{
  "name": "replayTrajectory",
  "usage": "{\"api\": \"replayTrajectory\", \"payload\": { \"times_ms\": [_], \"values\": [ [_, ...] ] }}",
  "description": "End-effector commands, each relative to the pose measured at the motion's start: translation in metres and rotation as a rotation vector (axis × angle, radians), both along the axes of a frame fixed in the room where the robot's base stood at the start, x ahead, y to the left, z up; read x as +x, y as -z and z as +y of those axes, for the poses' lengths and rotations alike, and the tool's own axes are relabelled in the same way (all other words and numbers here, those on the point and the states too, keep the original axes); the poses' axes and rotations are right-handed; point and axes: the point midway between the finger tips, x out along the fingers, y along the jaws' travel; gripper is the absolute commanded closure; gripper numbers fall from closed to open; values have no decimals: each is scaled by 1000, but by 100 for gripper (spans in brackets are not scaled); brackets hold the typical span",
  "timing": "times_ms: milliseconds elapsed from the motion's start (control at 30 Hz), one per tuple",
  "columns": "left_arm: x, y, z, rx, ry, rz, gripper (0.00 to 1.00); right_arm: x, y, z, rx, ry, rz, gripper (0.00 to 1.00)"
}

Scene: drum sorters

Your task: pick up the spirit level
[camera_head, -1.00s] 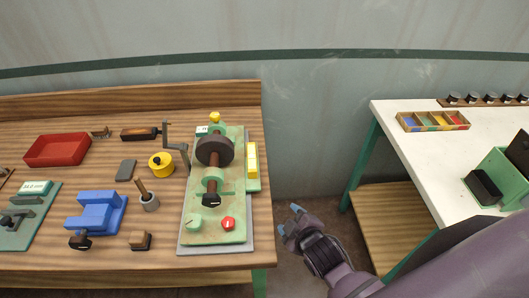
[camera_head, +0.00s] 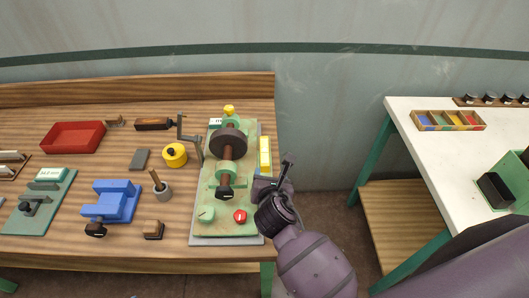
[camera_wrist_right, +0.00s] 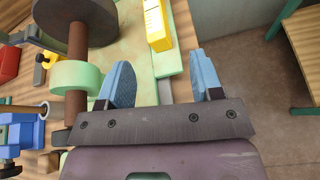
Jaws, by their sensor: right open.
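The spirit level is a short yellow bar (camera_head: 265,153) lying along the right side of the green machine base (camera_head: 225,222) on the wooden bench. It also shows at the top of the right wrist view (camera_wrist_right: 157,26). My right gripper (camera_head: 279,174) is at the bench's right edge, just nearer than the yellow bar and a little to its right. In the right wrist view its two blue fingers (camera_wrist_right: 162,76) are apart with nothing between them, and the bar is ahead of the gap. My left gripper is not in view.
The machine's dark wheel (camera_head: 229,142) and shaft stand left of the bar. A blue vise (camera_head: 112,200), yellow tin (camera_head: 175,155) and red tray (camera_head: 73,137) are further left. A floor gap separates the bench from a white table (camera_head: 430,155) at right.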

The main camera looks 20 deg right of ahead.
Motion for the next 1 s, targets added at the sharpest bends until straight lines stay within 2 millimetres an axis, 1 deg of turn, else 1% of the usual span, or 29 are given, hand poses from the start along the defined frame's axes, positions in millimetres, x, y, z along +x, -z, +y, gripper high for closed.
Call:
{"api": "replayTrajectory", "payload": {
  "times_ms": [100,233,600,867,1000],
  "values": [
    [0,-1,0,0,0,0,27,5,-8,4,-128,-34,16,40],
    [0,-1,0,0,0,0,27,9,-10,5,-192,-51,26,40],
    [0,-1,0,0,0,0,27,51,7,-6,-199,-53,27,40],
    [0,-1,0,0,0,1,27,64,14,-9,-197,-53,27,40],
    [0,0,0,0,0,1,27,79,22,-12,-196,-52,28,40]
  ]
}}
